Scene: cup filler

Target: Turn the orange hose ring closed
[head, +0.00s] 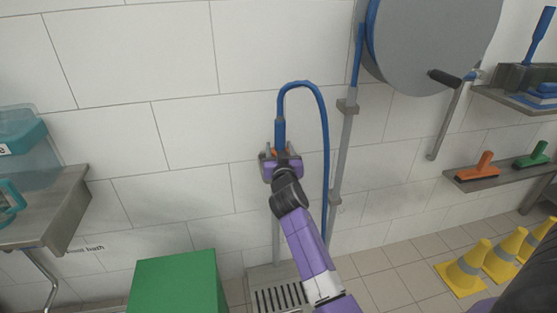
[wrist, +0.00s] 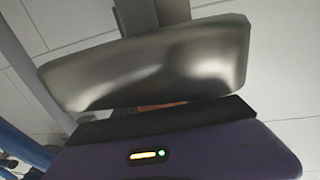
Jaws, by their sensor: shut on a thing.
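The blue hose (head: 325,130) arches over and comes down into a fitting on the white wall. A small piece of the orange hose ring (head: 284,151) shows at the fitting, right at my gripper (head: 279,156). My gripper is shut on the ring, and its purple body hides most of the fitting. In the wrist view, only a thin strip of orange (wrist: 165,106) shows between a smooth grey metal piece and my gripper's dark edge. How far the ring is turned cannot be told.
A grey hose reel (head: 430,45) with a crank hangs at upper right. A green box (head: 177,283) stands at lower left, beside a floor grate (head: 278,298). A metal shelf (head: 50,215) is at left. Yellow cones (head: 465,268) stand at lower right.

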